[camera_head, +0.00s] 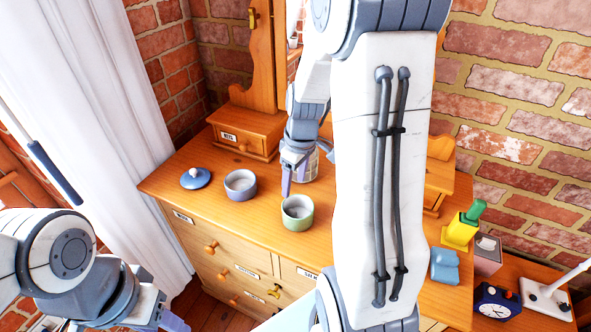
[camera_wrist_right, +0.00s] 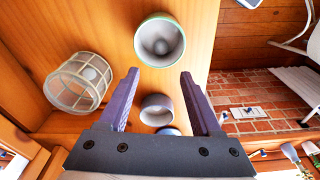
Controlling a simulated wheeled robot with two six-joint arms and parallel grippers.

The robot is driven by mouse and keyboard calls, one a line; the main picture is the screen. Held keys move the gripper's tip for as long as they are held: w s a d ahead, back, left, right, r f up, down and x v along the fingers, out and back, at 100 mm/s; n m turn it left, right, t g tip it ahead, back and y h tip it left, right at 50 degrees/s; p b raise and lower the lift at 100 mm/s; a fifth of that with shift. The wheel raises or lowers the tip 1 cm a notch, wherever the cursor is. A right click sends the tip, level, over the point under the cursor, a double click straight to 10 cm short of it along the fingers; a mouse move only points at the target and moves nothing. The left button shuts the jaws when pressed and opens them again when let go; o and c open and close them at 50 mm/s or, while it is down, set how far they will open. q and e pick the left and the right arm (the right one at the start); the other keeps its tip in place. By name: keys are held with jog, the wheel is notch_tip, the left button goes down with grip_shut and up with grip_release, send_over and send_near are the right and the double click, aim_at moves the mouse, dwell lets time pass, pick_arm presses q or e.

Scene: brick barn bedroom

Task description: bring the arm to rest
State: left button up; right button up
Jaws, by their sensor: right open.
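My right gripper (camera_head: 300,180) is above the wooden dresser top, beside a pale latticed jar (camera_head: 312,168) and behind a green cup (camera_head: 297,222).
The dresser top (camera_head: 195,211) also holds a grey-purple cup (camera_head: 238,190) and a blue lid (camera_head: 195,180). At right are a blue object (camera_head: 444,267), a yellow holder (camera_head: 458,232), a dark blue clock (camera_head: 496,302) and a white lamp base (camera_head: 545,300). My right arm hides the dresser's middle.

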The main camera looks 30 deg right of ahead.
notch_tip(320, 180, up, 6)
jog(key=s+a+n, duration=0.1)
jog(key=s+a, duration=0.2)
jog(key=a, duration=0.5)
jog(key=s+a+n, duration=0.1)
jog(key=s+a, duration=0.2)
jog(key=a, duration=0.6)
jog(key=s+a+n+g, duration=0.1)
jog(key=s+a, duration=0.7)
jog(key=s, duration=0.4)
jog(key=shift+s+y, duration=0.3)
jog(key=shift+s, duration=0.05)
jog(key=shift+a, duration=0.1)
